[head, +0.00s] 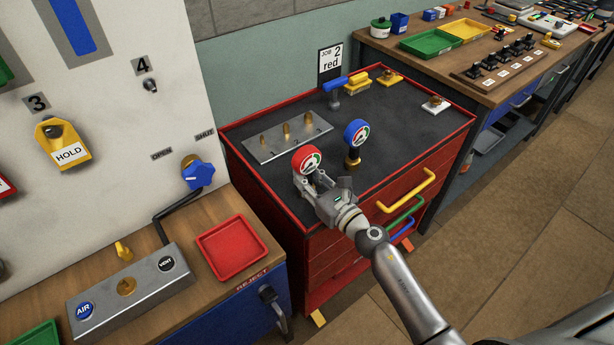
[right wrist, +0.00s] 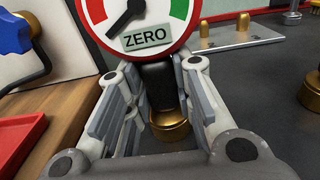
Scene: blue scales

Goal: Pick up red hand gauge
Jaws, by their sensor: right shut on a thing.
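The red hand gauge (head: 306,159) has a round red-rimmed dial on a black grip with a brass base. It stands near the front left edge of the red tool cart's dark top (head: 400,131). My right gripper (head: 312,184) is around its grip, below the dial. In the right wrist view the dial (right wrist: 138,18) reads ZERO, and the fingers (right wrist: 158,100) are on both sides of the black grip, above the brass base. My right gripper is shut on the gauge. The gauge looks upright; whether its base touches the cart top is unclear. My left gripper is not in view.
A blue hand gauge (head: 356,133) stands to the right on the cart. A metal plate (head: 262,146) with brass pegs lies behind the red gauge. A red tray (head: 231,260) lies on the wooden bench at left.

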